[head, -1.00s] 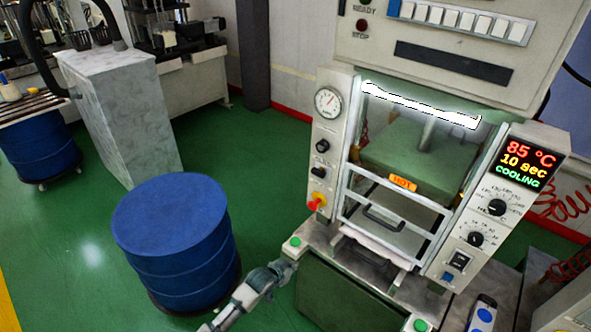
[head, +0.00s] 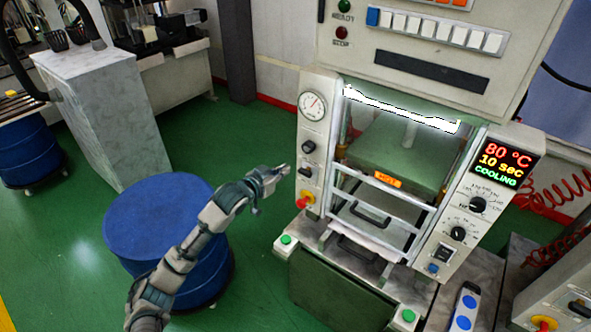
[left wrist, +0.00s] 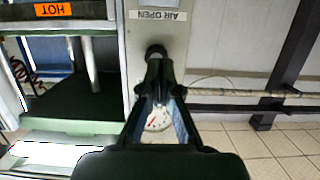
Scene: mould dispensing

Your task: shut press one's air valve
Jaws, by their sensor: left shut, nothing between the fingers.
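Press one is the pale machine with a gauge (head: 312,106) on its left panel. The black air valve knob (head: 309,147) sits just below that gauge. In the left wrist view, which is upside down, the knob (left wrist: 156,51) lies beside the "AIR OPEN" label (left wrist: 158,15). My left gripper (head: 284,170) is shut and empty, close to the left edge of the panel. In the left wrist view its fingertips (left wrist: 158,63) point at the knob and overlap its edge; I cannot tell whether they touch. My right gripper is out of view.
The press display (head: 498,164) reads 80 °C, cooling. A blue drum (head: 158,215) stands under my left arm.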

